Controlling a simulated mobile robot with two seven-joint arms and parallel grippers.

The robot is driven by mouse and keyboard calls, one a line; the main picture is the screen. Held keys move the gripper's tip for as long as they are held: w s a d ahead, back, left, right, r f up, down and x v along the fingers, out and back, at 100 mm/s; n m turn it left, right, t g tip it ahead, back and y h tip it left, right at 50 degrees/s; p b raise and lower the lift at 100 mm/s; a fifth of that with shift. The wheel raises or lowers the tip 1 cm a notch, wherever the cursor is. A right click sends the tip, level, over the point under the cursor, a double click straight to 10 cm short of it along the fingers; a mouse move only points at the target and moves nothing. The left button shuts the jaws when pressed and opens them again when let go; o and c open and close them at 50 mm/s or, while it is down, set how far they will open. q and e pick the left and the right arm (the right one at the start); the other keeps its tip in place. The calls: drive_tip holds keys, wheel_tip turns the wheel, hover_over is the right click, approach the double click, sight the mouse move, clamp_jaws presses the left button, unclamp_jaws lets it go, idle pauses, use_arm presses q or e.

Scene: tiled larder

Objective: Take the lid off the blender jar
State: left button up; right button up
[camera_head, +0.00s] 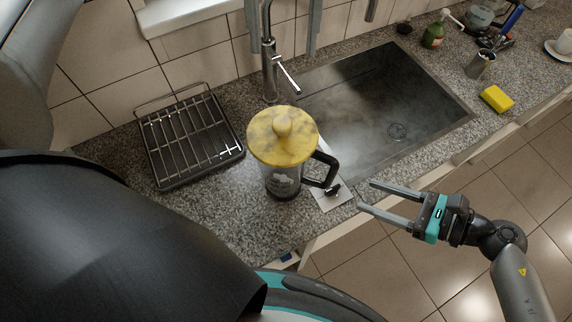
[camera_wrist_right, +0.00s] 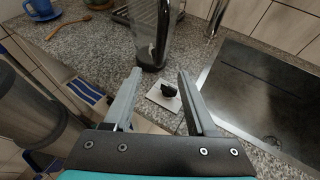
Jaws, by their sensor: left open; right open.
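The blender jar (camera_head: 284,184) stands upright on the granite counter, clear-walled with a dark handle (camera_head: 325,171) on its right side. Its round yellow lid (camera_head: 265,145) with a central knob sits on top. In the right wrist view the lower part of the jar (camera_wrist_right: 148,52) shows ahead of the fingers; the lid is out of that picture. My right gripper (camera_head: 366,195) is open and empty, right of the jar and apart from it, near the counter's front edge. It also shows in the wrist view (camera_wrist_right: 160,75). My left gripper is not in view.
A dish rack (camera_head: 187,139) stands left of the jar. The sink (camera_head: 385,105) with its tap (camera_head: 269,65) lies behind and right. A pale plate with a black knob (camera_wrist_right: 168,89) lies beside the jar. A yellow sponge (camera_head: 496,99) and a green bottle (camera_head: 434,36) are farther right.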

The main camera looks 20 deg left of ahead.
drive_tip(key=x, duration=0.9)
drive_tip(key=shift+a, duration=0.2)
drive_tip(key=shift+f, duration=0.1)
drive_tip(key=shift+s, duration=0.1)
clamp_jaws()
idle(0.9)
